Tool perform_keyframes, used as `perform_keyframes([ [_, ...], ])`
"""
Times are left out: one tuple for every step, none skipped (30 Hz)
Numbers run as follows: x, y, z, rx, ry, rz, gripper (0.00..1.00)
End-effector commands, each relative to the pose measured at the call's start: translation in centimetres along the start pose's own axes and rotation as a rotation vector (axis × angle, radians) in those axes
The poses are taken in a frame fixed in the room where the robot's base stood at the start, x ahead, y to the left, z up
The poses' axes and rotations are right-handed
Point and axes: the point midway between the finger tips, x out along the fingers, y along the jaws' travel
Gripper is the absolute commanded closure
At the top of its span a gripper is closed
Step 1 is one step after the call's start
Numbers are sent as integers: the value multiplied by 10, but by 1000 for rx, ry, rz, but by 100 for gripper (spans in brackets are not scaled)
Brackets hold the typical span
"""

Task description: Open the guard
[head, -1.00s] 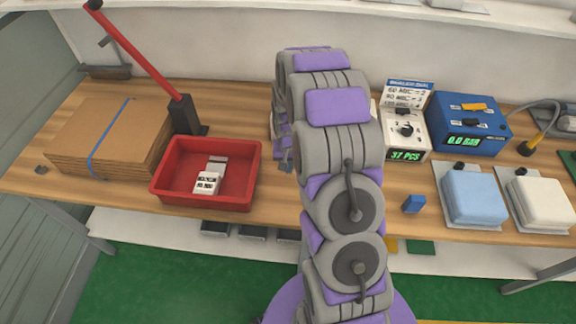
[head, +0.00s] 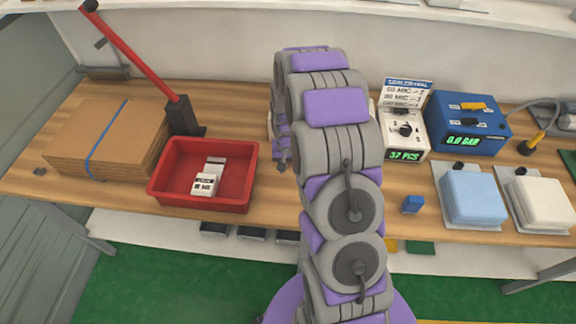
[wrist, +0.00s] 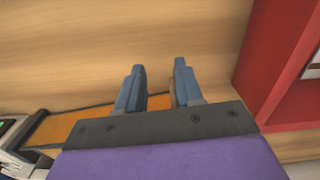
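No part is clearly recognisable as the guard. A flat orange panel with a dark rim (wrist: 62,127) lies low in the wrist view, partly behind my gripper; it may be the guard, but I cannot tell. My gripper (wrist: 159,80) has its two blue-grey fingers apart, with only wooden tabletop visible between the tips. The fingers are over the table, with the orange panel behind them. In the head view my arm hides the panel and most of the gripper.
A red tray (head: 203,204) holding small white boxes stands left of my arm, close to the gripper. A red-handled lever (head: 135,55) and cardboard stack (head: 107,138) are farther left. A counter (head: 403,135) and blue box (head: 468,122) stand right.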

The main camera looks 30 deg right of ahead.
Motion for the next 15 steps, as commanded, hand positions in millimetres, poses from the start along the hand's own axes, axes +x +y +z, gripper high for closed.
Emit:
perform_keyframes([
  [0, 0, 0, 0, 0, 0, 64],
  [0, -1, 0, 0, 0, 0, 64],
  [-1, -1, 0, 0, 1, 1, 64],
  [-2, -1, 0, 0, 1, 1, 64],
  [-3, -2, 0, -1, 2, 1, 64],
  [-6, -2, 0, -1, 3, 1, 64],
  [-9, -2, 0, -1, 3, 1, 64],
  [-13, -1, 0, -1, 4, 1, 64],
  [-19, -1, -1, 0, 6, 0, 64],
  [-24, 0, -2, 0, 7, -1, 64],
  [-30, 0, -2, 0, 7, -2, 64],
  [-38, 1, -2, 0, 6, -2, 64],
  [-44, 1, -2, 0, 5, -2, 64],
  [-51, 1, -2, 0, 4, -2, 64],
  [-60, 2, -3, 0, 5, -3, 64],
])
